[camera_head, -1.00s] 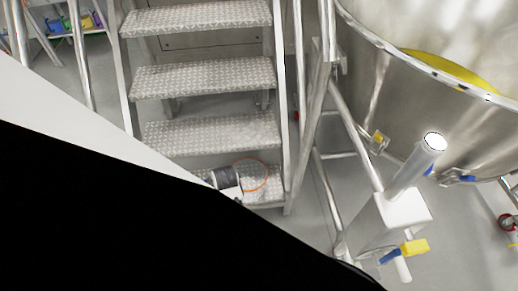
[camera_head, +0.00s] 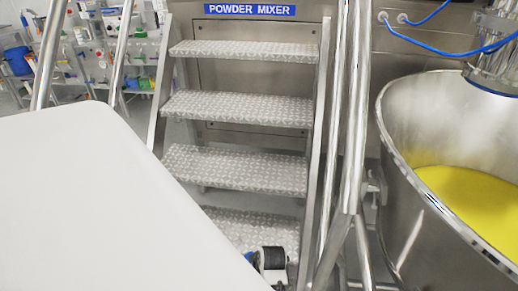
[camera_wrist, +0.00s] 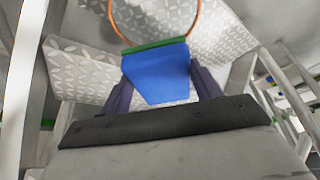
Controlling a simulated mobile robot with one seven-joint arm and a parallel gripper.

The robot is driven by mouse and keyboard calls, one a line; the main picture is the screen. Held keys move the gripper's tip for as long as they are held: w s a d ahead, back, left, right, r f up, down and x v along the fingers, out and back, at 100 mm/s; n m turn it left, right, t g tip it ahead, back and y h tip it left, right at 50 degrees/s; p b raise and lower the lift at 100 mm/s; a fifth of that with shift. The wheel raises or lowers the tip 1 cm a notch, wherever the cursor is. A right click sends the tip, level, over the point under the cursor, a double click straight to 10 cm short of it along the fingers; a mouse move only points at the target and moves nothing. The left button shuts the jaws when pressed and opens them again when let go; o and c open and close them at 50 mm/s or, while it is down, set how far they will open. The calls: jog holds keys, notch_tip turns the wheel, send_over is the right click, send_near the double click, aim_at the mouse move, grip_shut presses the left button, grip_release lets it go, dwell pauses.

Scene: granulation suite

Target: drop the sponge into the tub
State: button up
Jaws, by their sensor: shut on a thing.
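A blue sponge (camera_wrist: 157,80) with a green layer along its far edge is in the wrist view. My gripper (camera_wrist: 158,73) is shut on it, with a dark finger on each side. A thin orange ring (camera_wrist: 112,20) shows just beyond the sponge, with step tread visible through it. I cannot tell whether it is the rim of a clear tub. No other tub is plain in view. In the head view, my wrist is low in front of the bottom step, and a small blue patch (camera_head: 249,257) beside it may be the sponge.
Metal steps (camera_head: 235,165) with patterned treads and rails stand ahead under a "POWDER MIXER" sign (camera_head: 249,10). A large steel bowl (camera_head: 405,185) with yellow contents (camera_head: 470,195) is at right. Crowded shelving (camera_head: 95,60) is at back left. My own white arm link covers the lower left.

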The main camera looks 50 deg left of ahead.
notch_tip(320, 180, down, 19)
jog(key=shift+s+r+b, duration=0.1)
jog(key=shift+r+b, duration=0.1)
jog(key=shift+b, duration=0.65)
jog(key=shift+f, duration=0.1)
jog(key=shift+f+b, duration=0.35)
jog(key=shift+b, duration=0.05)
